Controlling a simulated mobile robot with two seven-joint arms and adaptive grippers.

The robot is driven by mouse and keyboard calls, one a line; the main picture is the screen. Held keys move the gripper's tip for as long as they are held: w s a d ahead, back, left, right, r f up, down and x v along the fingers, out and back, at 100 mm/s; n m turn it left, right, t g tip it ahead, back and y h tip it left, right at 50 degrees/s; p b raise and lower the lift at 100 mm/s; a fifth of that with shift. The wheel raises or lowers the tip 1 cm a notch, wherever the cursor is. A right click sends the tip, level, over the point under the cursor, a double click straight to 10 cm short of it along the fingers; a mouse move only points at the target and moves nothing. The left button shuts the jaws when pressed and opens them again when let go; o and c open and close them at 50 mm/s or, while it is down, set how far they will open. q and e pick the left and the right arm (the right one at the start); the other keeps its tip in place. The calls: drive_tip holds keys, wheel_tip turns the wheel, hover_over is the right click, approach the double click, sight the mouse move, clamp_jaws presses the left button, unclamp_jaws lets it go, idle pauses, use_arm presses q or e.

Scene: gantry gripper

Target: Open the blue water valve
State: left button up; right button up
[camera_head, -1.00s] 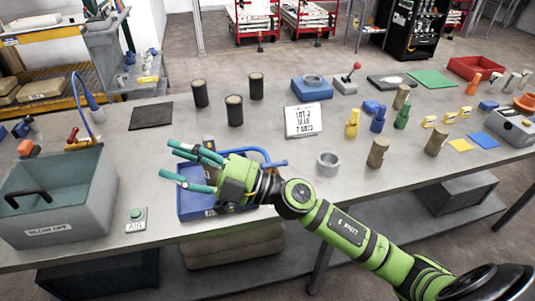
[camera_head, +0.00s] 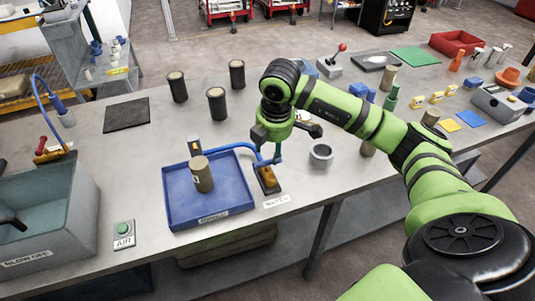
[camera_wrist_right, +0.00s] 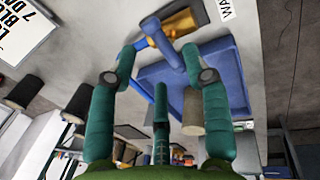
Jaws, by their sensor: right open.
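The blue water valve (camera_head: 262,163) stands on a brass-coloured base on a dark plate beside the blue tray's right edge. Its blue spout curves left over the blue tray (camera_head: 235,207). My right gripper (camera_head: 277,154) points down at the valve and partly hides it in the head view. In the right wrist view, the valve (camera_wrist_right: 170,52) shows between and just beyond the spread teal fingertips of my right gripper (camera_wrist_right: 158,58). The gripper is open and holds nothing; whether a finger touches the valve I cannot tell.
An olive cylinder (camera_head: 202,174) stands in the tray, with a label (camera_head: 277,201) in front of the valve. A grey ring (camera_head: 320,156) lies to the right. Dark cylinders (camera_head: 217,103) stand behind. A blow-off basin (camera_head: 45,225) and air button (camera_head: 124,230) are left.

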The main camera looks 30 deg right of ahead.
sight(269, 160)
drive_tip(key=f, duration=0.1)
drive_tip(key=f+p, duration=0.1)
drive_tip(key=f, duration=0.1)
drive_tip(key=shift+w+f, duration=0.3)
drive_tip(key=shift+w, duration=0.1)
drive_tip(key=shift+w+f, duration=0.1)
drive_tip(key=shift+f, duration=0.5)
drive_tip(key=shift+c, duration=0.4)
clamp_jaws()
